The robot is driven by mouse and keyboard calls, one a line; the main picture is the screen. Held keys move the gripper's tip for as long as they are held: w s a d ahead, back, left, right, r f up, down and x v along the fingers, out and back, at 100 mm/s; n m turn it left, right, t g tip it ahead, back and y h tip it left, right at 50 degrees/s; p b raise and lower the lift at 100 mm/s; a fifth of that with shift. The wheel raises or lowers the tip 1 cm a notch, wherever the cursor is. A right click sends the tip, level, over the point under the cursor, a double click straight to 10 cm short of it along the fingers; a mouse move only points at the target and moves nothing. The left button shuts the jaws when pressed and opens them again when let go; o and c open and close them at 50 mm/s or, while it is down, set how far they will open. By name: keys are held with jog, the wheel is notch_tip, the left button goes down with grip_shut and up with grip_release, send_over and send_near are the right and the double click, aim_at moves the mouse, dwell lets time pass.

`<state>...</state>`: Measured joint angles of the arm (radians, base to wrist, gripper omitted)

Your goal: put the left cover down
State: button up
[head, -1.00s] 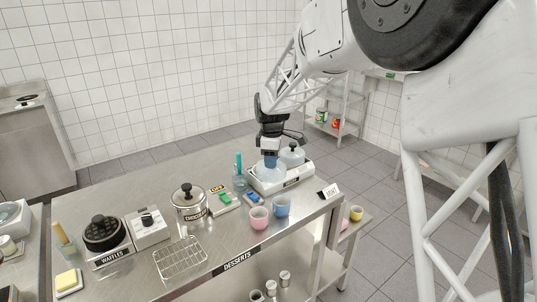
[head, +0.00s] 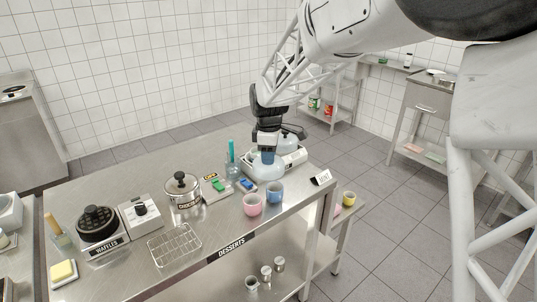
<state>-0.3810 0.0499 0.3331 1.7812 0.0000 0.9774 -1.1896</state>
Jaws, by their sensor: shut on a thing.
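My gripper (head: 267,156) points down and is shut on the top of the left cover (head: 261,170), a pale bluish dome. The left cover is in front of the left part of the white two-place unit (head: 298,157) at the back right of the steel table. I cannot tell whether its rim touches the unit or the table, or hangs just above. The right cover (head: 290,142), a similar dome with a dark knob, is on the unit behind my gripper and partly hidden by it.
A blue cup (head: 275,193) and a pink cup (head: 252,205) stand close in front of the left cover. A glass with a teal stick (head: 232,165) is to its left. A small sign (head: 321,178) stands at the table's right edge. Some bare steel lies between cups and sign.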

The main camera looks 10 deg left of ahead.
jog(key=shift+d, duration=0.1)
dwell(0.3)
jog(key=w+d, duration=0.7)
jog(key=d, duration=0.1)
jog(key=shift+w+d+f, duration=0.2)
jog(key=shift+f, duration=0.1)
notch_tip(320, 180, down, 6)
dwell(0.6)
jog(key=shift+f, duration=0.15)
jog(key=shift+f, duration=1.85)
